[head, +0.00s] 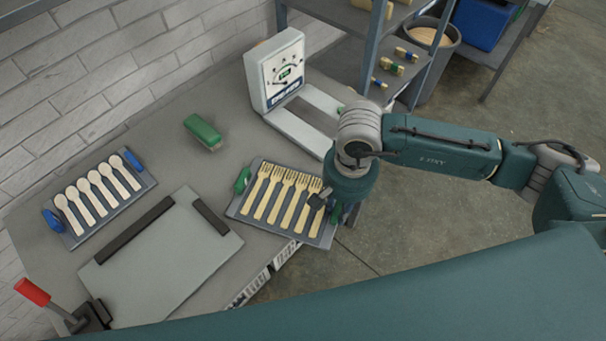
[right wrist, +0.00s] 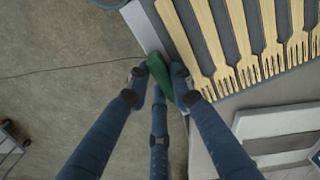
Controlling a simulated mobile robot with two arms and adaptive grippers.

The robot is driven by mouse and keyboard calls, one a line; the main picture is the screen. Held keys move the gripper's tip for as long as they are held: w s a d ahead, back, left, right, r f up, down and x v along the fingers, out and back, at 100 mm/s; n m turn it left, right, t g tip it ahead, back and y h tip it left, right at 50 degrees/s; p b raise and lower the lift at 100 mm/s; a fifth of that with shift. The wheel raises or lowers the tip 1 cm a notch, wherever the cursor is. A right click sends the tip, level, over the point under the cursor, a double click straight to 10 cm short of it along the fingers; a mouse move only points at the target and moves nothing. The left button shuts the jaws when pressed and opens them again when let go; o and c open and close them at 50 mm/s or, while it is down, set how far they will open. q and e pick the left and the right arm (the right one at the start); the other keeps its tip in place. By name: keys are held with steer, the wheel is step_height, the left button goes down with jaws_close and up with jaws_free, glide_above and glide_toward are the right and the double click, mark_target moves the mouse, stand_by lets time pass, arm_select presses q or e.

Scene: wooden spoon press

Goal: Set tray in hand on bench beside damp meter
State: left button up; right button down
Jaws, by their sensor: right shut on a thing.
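A dark grey tray (head: 237,211) of wooden forks has green end handles. My right gripper (head: 325,203) is at its right end. In the right wrist view my gripper (right wrist: 162,82) has its fingers shut on the tray's green handle (right wrist: 160,72), and the forks lie in a row on the tray. The tray is over the front edge of the bench (head: 160,150); I cannot tell if it touches the bench. The damp meter (head: 285,72), a white box with a dial and two prongs, stands behind the tray. My left gripper is not in view.
A second tray with spoons (head: 72,238) and blue handles lies on the left. A grey plate with dark bars (head: 160,265) lies left of the fork tray. A red-handled lever (head: 35,293) stands front left. Shelving (head: 375,45) is at the back.

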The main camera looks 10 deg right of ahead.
mark_target(303, 187)
steer(key=w+a, duration=0.1)
steer(key=w, duration=0.1)
steer(key=w+a, duration=0.3)
steer(key=w, duration=0.1)
steer(key=shift+a, duration=0.2)
steer(key=w+a, duration=0.2)
steer(key=w, duration=0.1)
steer(key=shift+a, duration=0.1)
steer(key=shift+w+a, duration=0.1)
steer(key=shift+a, duration=0.05)
steer(key=shift+f, duration=0.1)
steer(key=c, duration=1.5)
jaws_free()
steer(key=shift+f, duration=0.1)
